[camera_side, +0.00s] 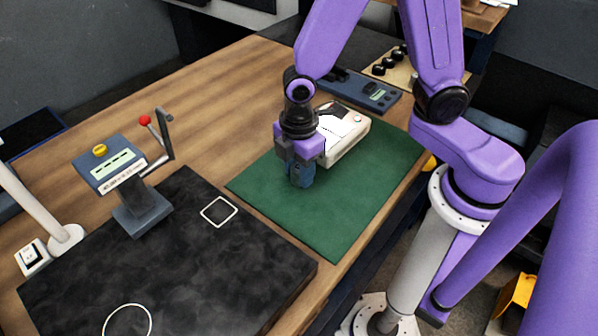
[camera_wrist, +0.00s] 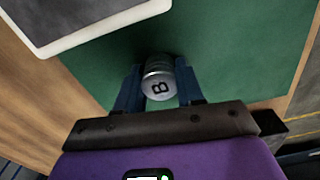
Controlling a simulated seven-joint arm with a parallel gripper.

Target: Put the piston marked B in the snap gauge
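The piston marked B (camera_wrist: 158,82) is a short metal cylinder. In the wrist view its end with the black B faces the camera. My gripper (camera_wrist: 159,88) has a blue finger on each side of it, and both appear to touch it. In the side view my gripper (camera_side: 301,183) is low over the green mat, and the fingers hide the piston. I cannot tell if the piston rests on the mat. A grey-blue bench device (camera_side: 115,165) with a display, yellow knob and red-balled lever stands at the left. It looks like the snap gauge; its label is too small to read.
A cream box (camera_side: 345,135) is close behind my gripper on the green mat (camera_side: 335,225). A black mat (camera_side: 190,270) with white outlines lies in front, mostly clear. A white post (camera_side: 35,205) stands at left.

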